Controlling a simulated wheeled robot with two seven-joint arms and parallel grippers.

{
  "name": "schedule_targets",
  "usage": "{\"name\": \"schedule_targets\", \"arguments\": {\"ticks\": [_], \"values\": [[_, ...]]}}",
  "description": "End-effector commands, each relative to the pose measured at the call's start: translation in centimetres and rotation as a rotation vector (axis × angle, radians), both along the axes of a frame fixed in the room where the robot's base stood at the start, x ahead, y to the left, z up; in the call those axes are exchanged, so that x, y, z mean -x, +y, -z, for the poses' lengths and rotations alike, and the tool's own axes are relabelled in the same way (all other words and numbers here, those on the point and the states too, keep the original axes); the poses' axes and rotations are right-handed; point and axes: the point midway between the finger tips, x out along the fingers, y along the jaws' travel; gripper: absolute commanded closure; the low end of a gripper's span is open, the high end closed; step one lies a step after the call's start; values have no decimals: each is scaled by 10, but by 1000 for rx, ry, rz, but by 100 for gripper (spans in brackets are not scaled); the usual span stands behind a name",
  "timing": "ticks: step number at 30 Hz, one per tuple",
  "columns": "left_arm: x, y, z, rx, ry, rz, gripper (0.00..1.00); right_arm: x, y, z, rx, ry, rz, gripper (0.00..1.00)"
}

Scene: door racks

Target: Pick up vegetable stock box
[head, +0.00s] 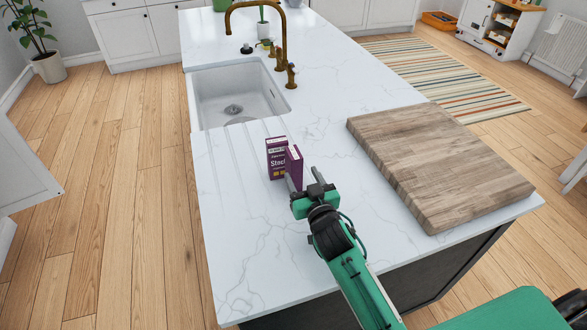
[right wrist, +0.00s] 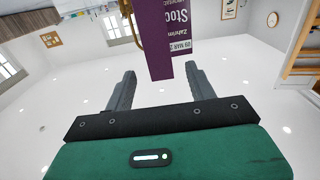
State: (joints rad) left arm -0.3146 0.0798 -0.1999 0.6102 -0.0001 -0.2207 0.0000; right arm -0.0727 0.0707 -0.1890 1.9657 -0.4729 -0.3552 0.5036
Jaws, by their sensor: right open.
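The vegetable stock box (head: 276,160) is purple with white lettering and stands upright on the white marble counter, just beyond my right gripper. In the right wrist view the stock box (right wrist: 189,28) appears between and beyond the fingers, with its lettered face and a plain side showing. My right gripper (head: 304,178) is open, with its two grey fingers pointing toward the box. In the head view its left fingertip overlaps the box's lower edge; I cannot tell whether they touch. My left gripper is out of view.
A thick wooden board (head: 440,160) lies on the counter to the right. A sink (head: 210,95) with a brass tap (head: 282,45) is beyond the box. The counter to the left and front is clear. A striped rug (head: 440,75) lies on the floor beyond.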

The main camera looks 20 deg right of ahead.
Motion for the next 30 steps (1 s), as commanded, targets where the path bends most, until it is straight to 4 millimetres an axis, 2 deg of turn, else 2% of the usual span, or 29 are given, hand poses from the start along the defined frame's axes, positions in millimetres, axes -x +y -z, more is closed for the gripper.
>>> {"name": "schedule_targets", "arguments": {"ticks": [11, 19, 23, 30], "values": [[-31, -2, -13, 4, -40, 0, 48, -30, 1, -1, 1, -1, 0, 44], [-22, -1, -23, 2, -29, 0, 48, -68, 2, 0, 0, 0, 0, 44], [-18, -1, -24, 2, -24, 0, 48, -75, 3, 1, 0, 0, 0, 44], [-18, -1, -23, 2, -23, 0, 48, -75, 3, 1, 0, 0, 0, 46]]}}
